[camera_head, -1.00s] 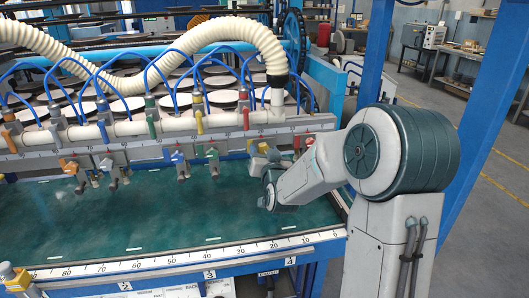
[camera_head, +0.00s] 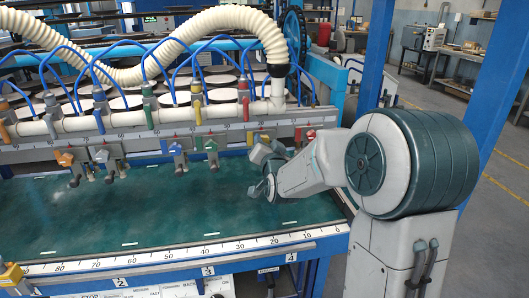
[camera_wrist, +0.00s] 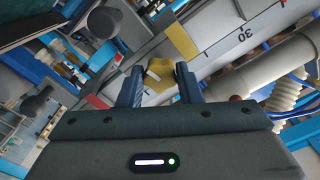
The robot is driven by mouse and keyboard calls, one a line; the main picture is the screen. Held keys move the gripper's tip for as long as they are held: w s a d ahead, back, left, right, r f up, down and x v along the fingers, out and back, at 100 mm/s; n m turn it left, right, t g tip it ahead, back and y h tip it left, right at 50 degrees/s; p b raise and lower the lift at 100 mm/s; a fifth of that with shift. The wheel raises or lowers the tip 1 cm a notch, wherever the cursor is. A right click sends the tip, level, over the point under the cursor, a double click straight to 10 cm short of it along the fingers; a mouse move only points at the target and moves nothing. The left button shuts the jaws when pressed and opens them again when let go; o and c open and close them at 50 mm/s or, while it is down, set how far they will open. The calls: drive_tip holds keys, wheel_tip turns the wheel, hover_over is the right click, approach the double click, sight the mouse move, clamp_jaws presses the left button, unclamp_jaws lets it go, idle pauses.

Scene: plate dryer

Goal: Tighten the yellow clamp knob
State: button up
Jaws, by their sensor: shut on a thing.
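The yellow clamp knob (camera_wrist: 158,73) sits between the two fingers of my gripper (camera_wrist: 158,86) in the wrist view. The fingers are shut on its sides. The knob belongs to a clamp on the grey ruler bar (camera_wrist: 215,50). In the head view my gripper (camera_head: 264,152) is at the right part of this bar, above the green table surface. Only a small yellow patch (camera_head: 264,138) shows behind it there; the rest of the clamp is hidden.
Orange (camera_head: 65,158), white (camera_head: 103,155), blue (camera_head: 177,150) and green (camera_head: 211,145) clamps hang on the bar to the left. A red part (camera_head: 311,134) is just right of my gripper. A cream pipe (camera_head: 125,120) with coloured valves and blue hoses runs above. The green table (camera_head: 150,212) is clear.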

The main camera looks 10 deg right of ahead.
drive_tip(key=m+b, duration=0.4)
drive_tip(key=shift+f+m, duration=0.15)
drive_tip(key=shift+m, duration=0.15)
drive_tip(key=m+b, duration=0.3)
drive_tip(key=m, duration=0.2)
drive_tip(key=shift+b, duration=0.3)
drive_tip(key=m+b, duration=0.3)
drive_tip(key=m, duration=0.2)
drive_tip(key=shift+m, duration=0.4)
drive_tip(key=shift+r+m+b, duration=0.2)
drive_tip(key=shift+m+b, duration=0.6)
drive_tip(key=shift+m, duration=1.5)
drive_tip(key=o, duration=1)
drive_tip(key=shift+c, duration=0.2)
drive_tip(key=shift+s, duration=0.1)
